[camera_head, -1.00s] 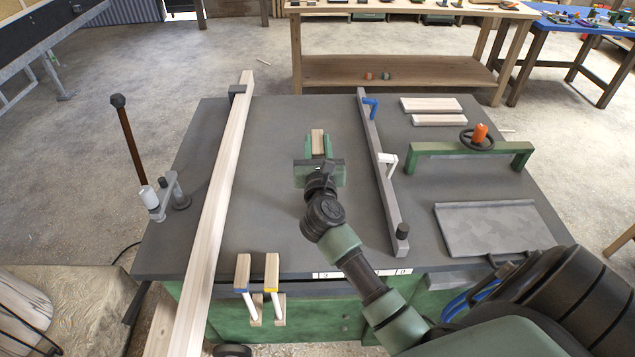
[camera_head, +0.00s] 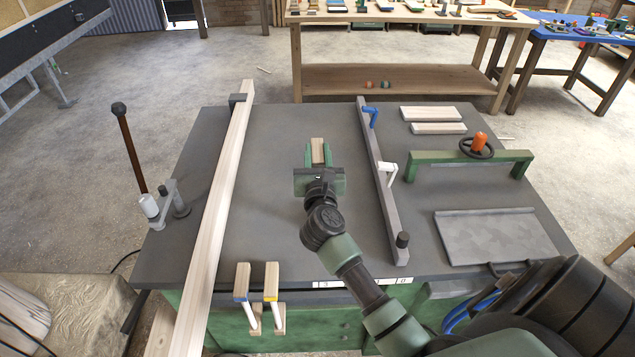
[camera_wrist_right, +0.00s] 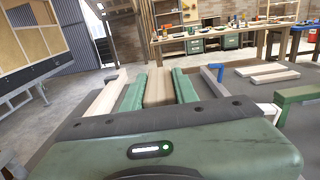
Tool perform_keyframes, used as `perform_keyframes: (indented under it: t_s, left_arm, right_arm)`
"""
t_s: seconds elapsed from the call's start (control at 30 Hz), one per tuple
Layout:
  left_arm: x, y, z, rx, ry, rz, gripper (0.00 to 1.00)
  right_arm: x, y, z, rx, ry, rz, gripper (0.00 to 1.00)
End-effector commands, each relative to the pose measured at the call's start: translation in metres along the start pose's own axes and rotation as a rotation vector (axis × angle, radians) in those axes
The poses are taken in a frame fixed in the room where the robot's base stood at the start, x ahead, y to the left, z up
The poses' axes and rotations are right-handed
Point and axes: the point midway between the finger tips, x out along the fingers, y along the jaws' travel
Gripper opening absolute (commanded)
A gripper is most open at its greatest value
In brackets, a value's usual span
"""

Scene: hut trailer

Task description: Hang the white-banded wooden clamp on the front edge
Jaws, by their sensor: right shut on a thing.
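My right gripper (camera_head: 318,155) is over the middle of the dark grey bench top (camera_head: 270,215), pointing to the far side. It is shut on a pale wooden piece (camera_head: 318,149), whose end shows between the green fingers. In the right wrist view the wooden piece (camera_wrist_right: 158,88) lies lengthwise between both fingers. No white band shows on it, so I cannot tell whether it is the white-banded clamp. The bench's front edge (camera_head: 300,282) is on the near side. Two wooden clamps hang there, one blue-banded (camera_head: 242,284) and one yellow-banded (camera_head: 271,284). My left gripper is out of view.
A long wooden beam (camera_head: 215,220) crosses the bench at left. A grey bar clamp (camera_head: 383,185), a green frame with a handwheel (camera_head: 468,156) and a grey tray (camera_head: 498,236) stand at right. The front edge right of the yellow-banded clamp looks free.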

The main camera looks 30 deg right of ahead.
Motion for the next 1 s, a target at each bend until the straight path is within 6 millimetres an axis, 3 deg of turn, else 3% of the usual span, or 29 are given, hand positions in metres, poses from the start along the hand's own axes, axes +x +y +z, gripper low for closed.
perform_keyframes:
  t_s: [0.17,0.37,0.8,1.0]
  left_arm:
    - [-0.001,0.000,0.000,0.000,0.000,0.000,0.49]
    - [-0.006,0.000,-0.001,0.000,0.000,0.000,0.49]
    - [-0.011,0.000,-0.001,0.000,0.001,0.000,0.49]
    - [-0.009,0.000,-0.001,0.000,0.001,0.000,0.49]
  right_arm:
    - [0.000,0.000,0.004,-0.001,-0.001,0.000,0.00]
    - [0.000,0.000,0.025,0.003,-0.005,0.000,0.00]
    - [0.000,0.000,0.133,0.004,-0.011,0.000,0.00]
    - [0.000,0.000,0.172,0.003,-0.008,0.001,0.00]
